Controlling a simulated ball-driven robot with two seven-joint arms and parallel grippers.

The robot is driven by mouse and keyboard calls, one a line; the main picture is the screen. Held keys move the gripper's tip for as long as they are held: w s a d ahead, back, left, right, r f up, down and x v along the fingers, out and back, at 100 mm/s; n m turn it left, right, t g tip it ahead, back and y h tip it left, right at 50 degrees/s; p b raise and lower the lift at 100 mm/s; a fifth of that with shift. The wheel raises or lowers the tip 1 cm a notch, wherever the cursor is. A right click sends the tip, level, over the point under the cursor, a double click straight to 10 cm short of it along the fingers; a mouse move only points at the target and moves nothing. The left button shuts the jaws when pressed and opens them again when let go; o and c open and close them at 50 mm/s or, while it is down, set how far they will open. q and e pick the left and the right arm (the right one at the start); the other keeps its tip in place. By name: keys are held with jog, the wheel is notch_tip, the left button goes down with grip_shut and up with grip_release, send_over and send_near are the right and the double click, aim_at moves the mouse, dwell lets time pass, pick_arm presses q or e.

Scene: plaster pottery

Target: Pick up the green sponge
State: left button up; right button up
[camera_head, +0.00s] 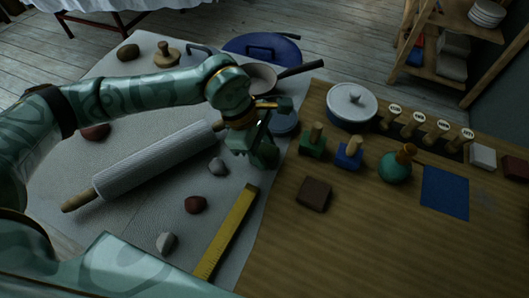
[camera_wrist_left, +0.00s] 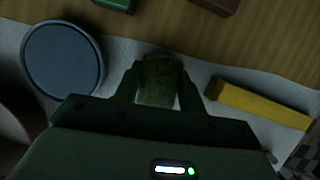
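The green sponge (camera_wrist_left: 158,80) shows between the two fingers of my left gripper (camera_wrist_left: 158,92) in the left wrist view. The fingers press on it from both sides, so the gripper looks shut on it. In the head view my left gripper (camera_head: 252,146) points down over the right part of the pale mat. The dark green sponge (camera_head: 266,156) shows at its fingertips, partly hidden. I cannot tell whether the sponge touches the mat. My right gripper is not in view.
A round blue-grey lid or dish (camera_wrist_left: 63,58) is left of the fingers and a yellow ruler (camera_head: 228,232) right of them in the wrist view. A rolling pin (camera_head: 150,160) lies left.

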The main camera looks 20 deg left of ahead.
aim_at(271, 151)
pick_arm(q)
jog(key=c, duration=0.3)
